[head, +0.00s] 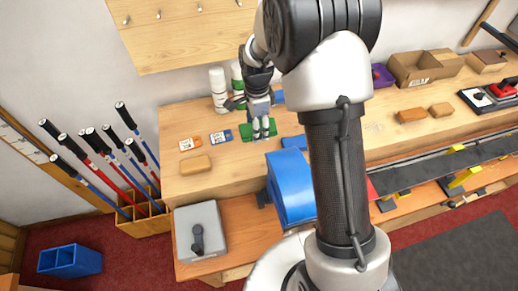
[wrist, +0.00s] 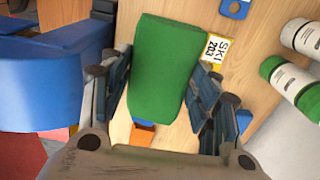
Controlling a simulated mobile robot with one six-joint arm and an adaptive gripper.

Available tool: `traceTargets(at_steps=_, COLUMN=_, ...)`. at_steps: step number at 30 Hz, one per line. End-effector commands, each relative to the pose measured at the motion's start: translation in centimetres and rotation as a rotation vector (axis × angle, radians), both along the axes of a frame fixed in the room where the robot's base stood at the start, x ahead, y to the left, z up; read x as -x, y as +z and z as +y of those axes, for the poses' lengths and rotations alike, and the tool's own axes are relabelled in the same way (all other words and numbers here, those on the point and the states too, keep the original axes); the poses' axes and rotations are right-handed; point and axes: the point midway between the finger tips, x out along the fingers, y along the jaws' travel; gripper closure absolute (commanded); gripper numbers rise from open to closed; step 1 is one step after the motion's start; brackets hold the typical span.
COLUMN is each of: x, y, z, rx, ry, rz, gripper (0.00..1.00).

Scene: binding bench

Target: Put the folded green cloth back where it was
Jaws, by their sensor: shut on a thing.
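The folded green cloth (wrist: 163,62) is a flat, rounded green slab. In the wrist view it lies between the two fingers of my gripper (wrist: 158,98), which is shut on it. In the head view my gripper (head: 260,133) points down over the back part of the wooden bench (head: 225,165), with the green cloth (head: 246,132) at its fingertips. I cannot tell whether the cloth touches the bench top. Part of the cloth is hidden behind the fingers.
Orange-and-white tags (head: 188,144), a tan block (head: 195,165) and white bottles (head: 218,88) are left of my gripper. A blue block (head: 294,142) lies close at right. A big blue vise-like body (head: 290,188) stands at the bench front. A yellow-white label (wrist: 216,46) shows beside the cloth.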

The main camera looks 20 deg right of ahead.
Motion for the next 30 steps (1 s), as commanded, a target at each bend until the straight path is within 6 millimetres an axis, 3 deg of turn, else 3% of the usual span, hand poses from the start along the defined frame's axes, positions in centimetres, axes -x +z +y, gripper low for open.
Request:
traceTargets(at_steps=3, x=0.1, y=-3.6, z=0.0, rx=0.0, ry=0.0, rz=0.005, gripper=0.66)
traceTargets(at_steps=9, x=0.1, y=-7.7, z=0.0, rx=0.0, ry=0.0, rz=0.002, gripper=0.66)
traceTargets(at_steps=17, x=0.0, y=-9.6, z=0.0, rx=0.0, ry=0.0, rz=0.0, gripper=0.66)
traceTargets(at_steps=24, x=0.0, y=-13.0, z=0.0, rx=0.0, ry=0.0, rz=0.001, gripper=0.66)
traceTargets(at_steps=30, x=0.0, y=-13.1, z=0.0, rx=0.0, ry=0.0, rz=-0.001, gripper=0.66)
